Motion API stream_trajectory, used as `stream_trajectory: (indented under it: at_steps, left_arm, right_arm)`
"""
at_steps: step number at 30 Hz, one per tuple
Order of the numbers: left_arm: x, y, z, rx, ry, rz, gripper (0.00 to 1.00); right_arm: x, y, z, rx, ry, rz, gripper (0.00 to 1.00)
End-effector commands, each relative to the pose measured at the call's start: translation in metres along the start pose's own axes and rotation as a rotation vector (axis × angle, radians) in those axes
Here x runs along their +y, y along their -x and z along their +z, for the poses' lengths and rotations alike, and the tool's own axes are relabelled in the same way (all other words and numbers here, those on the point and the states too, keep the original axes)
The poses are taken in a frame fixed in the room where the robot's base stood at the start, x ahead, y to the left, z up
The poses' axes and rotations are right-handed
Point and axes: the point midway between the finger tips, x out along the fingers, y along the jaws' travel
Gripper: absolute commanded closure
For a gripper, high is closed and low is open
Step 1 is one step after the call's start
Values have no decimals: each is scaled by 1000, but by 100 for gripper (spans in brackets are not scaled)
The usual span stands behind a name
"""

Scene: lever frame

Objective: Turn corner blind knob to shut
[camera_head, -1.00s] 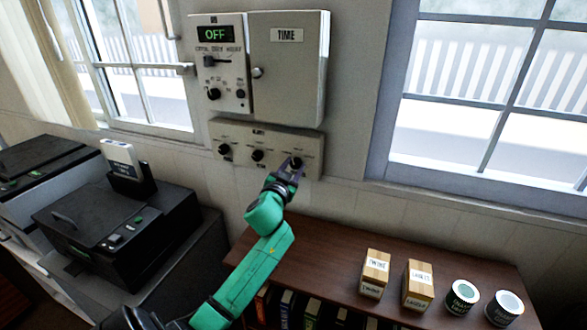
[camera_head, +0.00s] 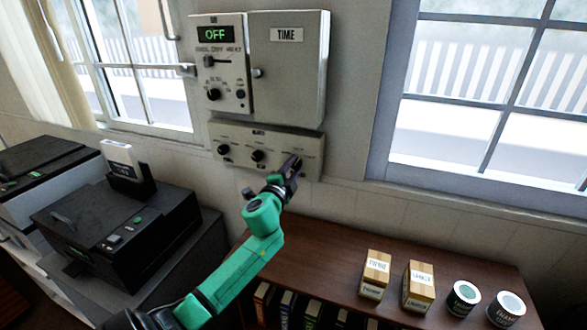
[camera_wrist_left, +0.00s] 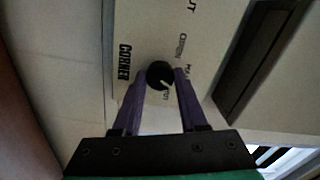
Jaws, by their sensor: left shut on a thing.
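The corner knob (camera_wrist_left: 159,75) is small, round and black with a white pointer mark. It sits between the two purple fingers of my left gripper (camera_wrist_left: 160,83), which is shut on it. The label CORNER shows on the panel beside it, and other lettering around it is partly cut off or blurred. In the head view the left gripper (camera_head: 292,168) is at the right end of the low beige knob panel (camera_head: 266,138) and mostly hides this knob. Two other black knobs (camera_head: 257,156) (camera_head: 223,150) are to its left. My right gripper is not in view.
Above the panel are a control box (camera_head: 219,62) reading OFF and a closed cabinet (camera_head: 288,68) marked TIME. Below, a brown shelf (camera_head: 325,255) holds boxes (camera_head: 375,274) and cans (camera_head: 463,298). A black printer (camera_head: 120,225) stands left. Windows flank the panel.

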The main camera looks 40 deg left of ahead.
Motion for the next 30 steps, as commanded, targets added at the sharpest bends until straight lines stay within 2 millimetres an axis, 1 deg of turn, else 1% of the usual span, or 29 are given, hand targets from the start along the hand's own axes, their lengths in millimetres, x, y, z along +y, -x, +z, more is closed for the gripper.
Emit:
stream_trajectory:
  at_steps: [6, 15, 21, 30]
  left_arm:
    - [1, 0, 0, 7, -201, 4, 100]
    - [2, 0, 0, 13, -425, 7, 100]
    - [2, 0, 1, 16, -516, 8, 100]
    - [2, 0, 1, 17, -560, 8, 100]
  right_arm:
    - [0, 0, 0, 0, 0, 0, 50]
    - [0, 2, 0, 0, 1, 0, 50]
    - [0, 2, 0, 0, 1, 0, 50]
    - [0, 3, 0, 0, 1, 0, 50]
